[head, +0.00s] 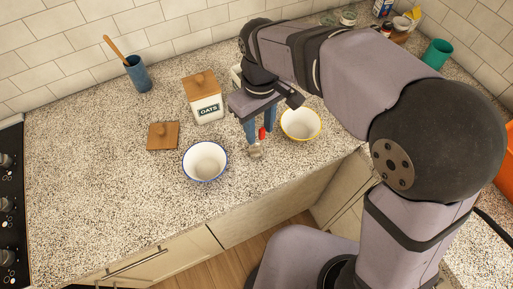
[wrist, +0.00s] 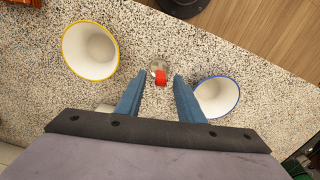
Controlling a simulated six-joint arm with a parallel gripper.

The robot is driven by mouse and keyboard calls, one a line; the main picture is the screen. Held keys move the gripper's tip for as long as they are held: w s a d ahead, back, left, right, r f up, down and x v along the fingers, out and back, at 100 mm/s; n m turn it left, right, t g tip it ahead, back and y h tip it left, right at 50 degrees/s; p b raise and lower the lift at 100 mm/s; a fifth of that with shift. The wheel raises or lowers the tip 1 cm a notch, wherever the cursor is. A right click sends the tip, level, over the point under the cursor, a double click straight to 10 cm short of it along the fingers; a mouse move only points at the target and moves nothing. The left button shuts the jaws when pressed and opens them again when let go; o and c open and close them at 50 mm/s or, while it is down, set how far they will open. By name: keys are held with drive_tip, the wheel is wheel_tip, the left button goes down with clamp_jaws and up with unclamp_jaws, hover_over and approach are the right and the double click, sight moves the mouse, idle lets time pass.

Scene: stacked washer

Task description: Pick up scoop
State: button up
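The scoop has a red handle and a small greyish bowl, which lies on the speckled counter in the head view (head: 256,151). In the wrist view the scoop's red handle (wrist: 161,77) shows between my two blue fingers. My gripper (head: 260,137) points down over the scoop, between the two bowls. In the wrist view my gripper (wrist: 159,77) is open, with a gap on each side of the handle. Whether the fingertips are level with the handle or above it is hard to tell.
A blue-rimmed white bowl (head: 205,161) stands left of my gripper and a yellow-rimmed bowl (head: 300,124) right of it. An oats canister (head: 204,98) stands behind, with a wooden lid (head: 163,136) nearby. The counter's front edge is close. The left counter is clear.

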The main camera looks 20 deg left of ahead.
sight(261, 138)
drive_tip(key=shift+s+d+f+p, duration=0.15)
drive_tip(key=shift+f+p, duration=0.3)
drive_tip(key=shift+f, duration=0.5)
drive_tip(key=shift+w+d+f+p, duration=0.1)
drive_tip(key=shift+f+p, duration=0.3)
drive_tip(key=shift+f, duration=1.35)
clamp_jaws()
